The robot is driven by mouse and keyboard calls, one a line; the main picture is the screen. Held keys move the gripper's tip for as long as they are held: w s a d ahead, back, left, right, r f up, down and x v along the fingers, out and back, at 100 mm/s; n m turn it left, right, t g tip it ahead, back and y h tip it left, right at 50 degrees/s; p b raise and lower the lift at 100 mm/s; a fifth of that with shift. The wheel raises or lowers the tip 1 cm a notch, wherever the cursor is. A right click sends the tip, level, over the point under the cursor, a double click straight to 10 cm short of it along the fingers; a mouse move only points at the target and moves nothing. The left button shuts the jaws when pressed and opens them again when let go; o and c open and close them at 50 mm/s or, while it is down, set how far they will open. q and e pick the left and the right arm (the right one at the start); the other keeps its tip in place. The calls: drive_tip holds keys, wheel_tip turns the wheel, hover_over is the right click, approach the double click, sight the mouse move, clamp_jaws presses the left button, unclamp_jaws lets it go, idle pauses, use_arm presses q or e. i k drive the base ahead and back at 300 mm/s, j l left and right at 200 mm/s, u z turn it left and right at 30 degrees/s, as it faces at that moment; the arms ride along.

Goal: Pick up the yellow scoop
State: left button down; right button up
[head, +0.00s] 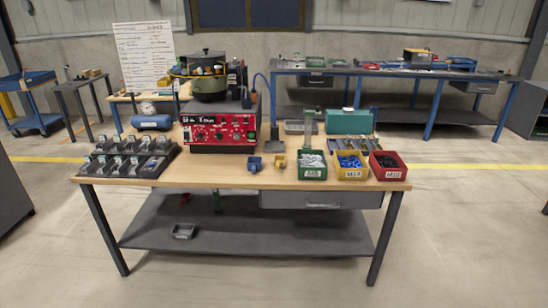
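A small yellow scoop (280,162) sits on the wooden workbench top (225,177), near the middle of its front half. It stands just right of a similar blue scoop (254,165) and left of a green bin (312,174) of pale parts, with narrow gaps. It looks too small to tell its handle's direction clearly. Neither of my grippers shows in the head view.
A yellow bin (351,174) and red bin (389,175) continue the row rightward. Behind the scoops stand a red control box (215,133) and bowl feeder (209,88). A dark tray (98,168) lies left. The bench front between tray and blue scoop is clear.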

sight(278, 163)
drive_tip(key=i+j+z, duration=0.2)
drive_tip(key=i+j, duration=1.4)
